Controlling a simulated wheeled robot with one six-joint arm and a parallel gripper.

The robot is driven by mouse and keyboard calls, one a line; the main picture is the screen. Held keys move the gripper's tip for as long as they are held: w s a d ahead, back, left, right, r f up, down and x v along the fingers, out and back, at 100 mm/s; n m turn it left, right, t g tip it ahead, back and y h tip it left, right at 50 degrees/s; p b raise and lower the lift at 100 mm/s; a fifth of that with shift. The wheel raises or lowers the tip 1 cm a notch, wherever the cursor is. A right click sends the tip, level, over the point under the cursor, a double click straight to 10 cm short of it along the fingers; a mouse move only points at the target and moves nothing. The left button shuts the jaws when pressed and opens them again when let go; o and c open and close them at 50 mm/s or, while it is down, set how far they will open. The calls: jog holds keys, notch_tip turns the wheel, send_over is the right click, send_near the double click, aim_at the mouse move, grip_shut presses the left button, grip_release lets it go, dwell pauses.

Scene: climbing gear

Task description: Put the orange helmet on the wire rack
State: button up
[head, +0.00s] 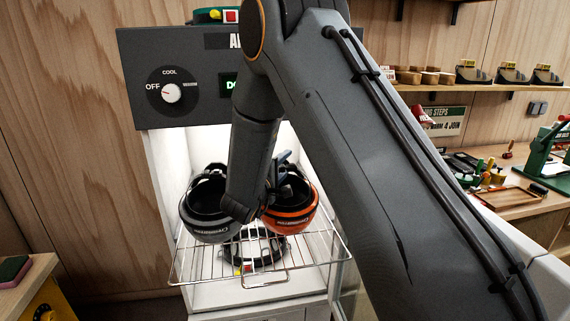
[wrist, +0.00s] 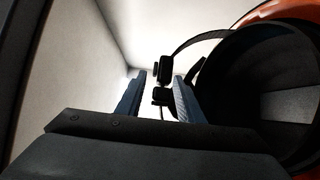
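The orange helmet (head: 291,213) is upside down, its hollow facing up, over the right back part of the wire rack (head: 205,272). I cannot tell clearly whether its shell touches the wires. My gripper (head: 282,160) is at the helmet's upper left side, partly hidden behind my arm in the head view. In the wrist view my gripper's fingers (wrist: 158,98) stand apart. A black strap buckle (wrist: 162,70) shows between or beyond them, with no shell between them. The orange shell (wrist: 279,10) and dark hollow are to the right of the fingers.
A grey helmet (head: 203,213) sits upside down at the rack's left, close beside the orange one. A black banded item (head: 252,252) shows at the rack's middle. The cabinet's walls (head: 167,170) enclose the sides. A shelf (head: 470,87) and workbench (head: 505,192) are at right.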

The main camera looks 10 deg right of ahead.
jog(key=b+v, duration=0.3)
jog(key=v, duration=0.9)
jog(key=shift+r, duration=0.15)
